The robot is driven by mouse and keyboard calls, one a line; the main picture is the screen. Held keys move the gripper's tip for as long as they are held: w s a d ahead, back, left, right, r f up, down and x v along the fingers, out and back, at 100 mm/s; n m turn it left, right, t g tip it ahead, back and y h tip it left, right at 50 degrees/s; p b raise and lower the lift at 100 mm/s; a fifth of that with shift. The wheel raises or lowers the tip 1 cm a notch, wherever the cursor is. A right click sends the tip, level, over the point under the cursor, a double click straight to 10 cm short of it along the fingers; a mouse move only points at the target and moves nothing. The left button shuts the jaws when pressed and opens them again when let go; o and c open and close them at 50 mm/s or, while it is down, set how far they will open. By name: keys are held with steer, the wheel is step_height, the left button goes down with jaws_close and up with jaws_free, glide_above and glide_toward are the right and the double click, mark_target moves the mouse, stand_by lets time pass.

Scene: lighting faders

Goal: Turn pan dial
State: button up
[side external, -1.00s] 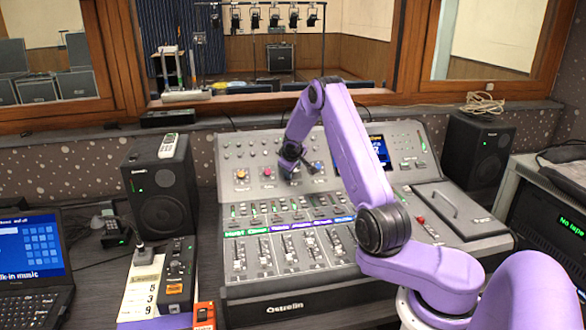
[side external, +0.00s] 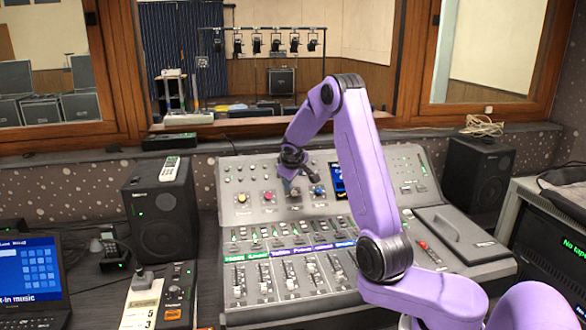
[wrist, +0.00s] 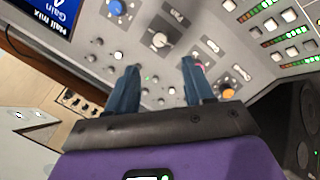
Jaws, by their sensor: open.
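The pan dial (wrist: 160,41) is a pale round knob with a "Pan" label beside it in the wrist view. It sits ahead of my fingertips, roughly between their lines. My gripper (wrist: 160,66) is open, with two blue-grey fingers apart and nothing between them. In the side view my gripper (side external: 291,183) is above the dial row of the mixing console (side external: 300,235), pointing down at the area between the pink and blue knobs. The pan dial is hard to make out there behind the fingers. I cannot tell any contact.
A blue knob (wrist: 116,7) lies beyond the pan dial, and an orange knob (wrist: 228,94) near the right finger. A pink knob (side external: 268,195) and a yellow knob (side external: 241,197) share the row. Fader rows lie below; a screen (side external: 338,181) stands right.

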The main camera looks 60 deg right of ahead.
steer(key=v, duration=0.6)
steer(key=shift+r, duration=0.2)
steer(key=shift+s+a, duration=0.1)
steer(key=a+n+y, duration=0.3)
steer(key=a, duration=1.1)
steer(key=s+a+f+n+y, duration=0.1)
steer(key=s+a+n+y, duration=0.15)
steer(key=s+a, duration=0.55)
steer(key=s+a+f+n+g, duration=0.1)
steer(key=s+a+n+g, duration=0.1)
steer(key=s, duration=1)
steer(key=s+a+f+n+g+y, duration=0.1)
steer(key=s+a+n, duration=0.4)
steer(key=s, duration=0.8)
steer(key=shift+a+g, duration=0.4)
steer(key=shift+a, duration=0.2)
steer(key=shift+w+f+n+y, duration=0.1)
steer(key=shift+n+y, duration=0.15)
